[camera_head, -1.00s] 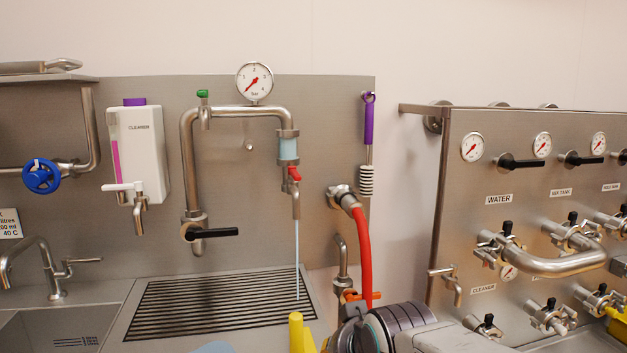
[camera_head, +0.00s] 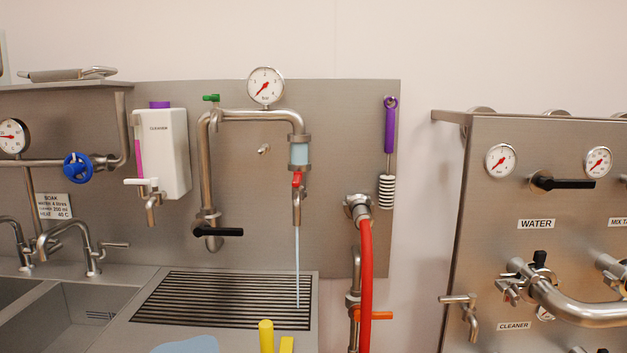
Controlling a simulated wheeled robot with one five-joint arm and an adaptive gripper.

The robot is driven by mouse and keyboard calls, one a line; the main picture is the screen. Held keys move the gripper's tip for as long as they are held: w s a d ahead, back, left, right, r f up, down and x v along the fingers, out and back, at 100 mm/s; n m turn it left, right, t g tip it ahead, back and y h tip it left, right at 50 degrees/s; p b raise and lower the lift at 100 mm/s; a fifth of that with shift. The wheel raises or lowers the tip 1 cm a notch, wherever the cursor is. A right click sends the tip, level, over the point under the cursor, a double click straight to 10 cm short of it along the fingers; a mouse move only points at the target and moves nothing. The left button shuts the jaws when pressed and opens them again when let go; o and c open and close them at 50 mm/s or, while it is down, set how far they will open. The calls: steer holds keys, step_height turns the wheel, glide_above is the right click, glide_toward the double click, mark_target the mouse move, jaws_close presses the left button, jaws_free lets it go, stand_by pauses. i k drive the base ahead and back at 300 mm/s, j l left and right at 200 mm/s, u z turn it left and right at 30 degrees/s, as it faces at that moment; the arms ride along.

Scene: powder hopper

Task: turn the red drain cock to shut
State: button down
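The red drain cock (camera_head: 297,179) sits below a pale blue sight glass (camera_head: 299,154) on the steel pipe (camera_head: 253,115), near the middle of the view. Its small red handle appears roughly in line with the downward spout (camera_head: 297,208). A thin pale stream (camera_head: 297,265) runs from the spout onto the slotted drain grille (camera_head: 225,299). My gripper is not in view, so its opening and anything in it cannot be seen.
A red hose (camera_head: 365,280) hangs right of the stream, by an orange lever (camera_head: 374,315). A black-handled valve (camera_head: 222,232) and green cock (camera_head: 211,97) are to the left. Yellow upright pieces (camera_head: 266,337) and a blue patch (camera_head: 185,345) show at the bottom edge.

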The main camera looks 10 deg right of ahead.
mark_target(297, 175)
steer(key=l+u, duration=0.2)
steer(key=l, duration=0.25)
steer(key=l+u, duration=0.2)
steer(key=l, duration=0.25)
steer(key=k+l+u, duration=0.2)
steer(key=l, duration=0.25)
steer(key=l+u, duration=0.2)
steer(key=l, duration=0.25)
steer(key=k+l+u, duration=0.2)
steer(key=l, duration=0.2)
